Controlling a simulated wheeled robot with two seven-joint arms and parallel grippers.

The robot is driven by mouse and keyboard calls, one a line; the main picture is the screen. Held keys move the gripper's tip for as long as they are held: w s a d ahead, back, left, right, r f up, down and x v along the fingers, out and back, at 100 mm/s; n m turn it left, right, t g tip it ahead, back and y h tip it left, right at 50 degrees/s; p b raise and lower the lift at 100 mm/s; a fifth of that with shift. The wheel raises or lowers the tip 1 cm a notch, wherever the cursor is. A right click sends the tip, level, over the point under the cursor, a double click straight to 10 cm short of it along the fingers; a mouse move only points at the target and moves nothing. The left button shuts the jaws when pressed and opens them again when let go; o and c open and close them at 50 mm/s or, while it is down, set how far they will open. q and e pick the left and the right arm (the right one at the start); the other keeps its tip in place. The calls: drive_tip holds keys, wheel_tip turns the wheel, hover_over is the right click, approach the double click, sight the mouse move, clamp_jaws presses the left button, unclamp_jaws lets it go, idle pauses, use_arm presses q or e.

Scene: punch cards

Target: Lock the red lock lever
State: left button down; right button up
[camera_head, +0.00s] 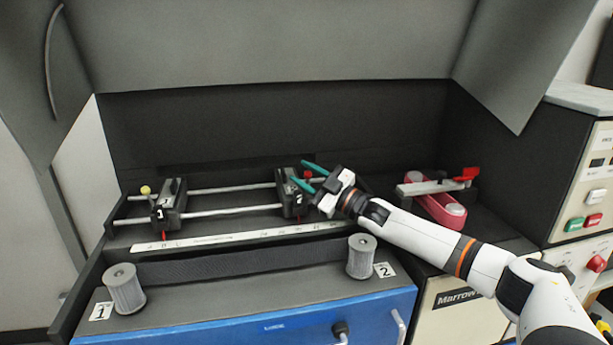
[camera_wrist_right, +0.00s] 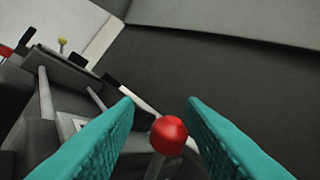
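The red lock lever ends in a round red ball knob (camera_wrist_right: 169,135) on a pale stem, seen close up in the right wrist view. In the head view the lever is at block 2 (camera_head: 290,199), mostly hidden by my fingers. My right gripper (camera_head: 308,176) is at the top of that block. Its teal fingers are open, one on each side of the knob in the wrist view (camera_wrist_right: 160,103), with a visible gap on both sides. I cannot tell how deep the knob sits between them. My left gripper is not in view.
Block 1 (camera_head: 170,204), with a yellow knob (camera_head: 145,190), sits on the same pale rails (camera_head: 235,209) at left. Two grey rollers (camera_head: 125,288) stand in front. A dark wall rises behind the rails.

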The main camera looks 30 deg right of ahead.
drive_tip(key=shift+f, duration=0.1)
drive_tip(key=shift+s+d+f, duration=0.1)
drive_tip(key=shift+s+f, duration=0.05)
drive_tip(key=shift+s, duration=0.1)
drive_tip(key=s+d+b, duration=0.1)
drive_tip(key=s, duration=0.2)
drive_tip(key=s+d+b, duration=0.1)
drive_tip(key=s+d, duration=0.1)
drive_tip(key=s, duration=0.1)
drive_tip(key=s+d+b, duration=0.1)
drive_tip(key=s+d, duration=0.1)
drive_tip(key=s, duration=0.1)
drive_tip(key=shift+s+d+f, duration=0.1)
drive_tip(key=shift+s+d, duration=0.1)
drive_tip(key=shift+s, duration=0.15)
drive_tip(key=shift+s+d+r, duration=0.2)
drive_tip(key=shift+s+d, duration=0.1)
drive_tip(key=shift+s, duration=0.4)
drive_tip(key=shift+s+f, duration=0.1)
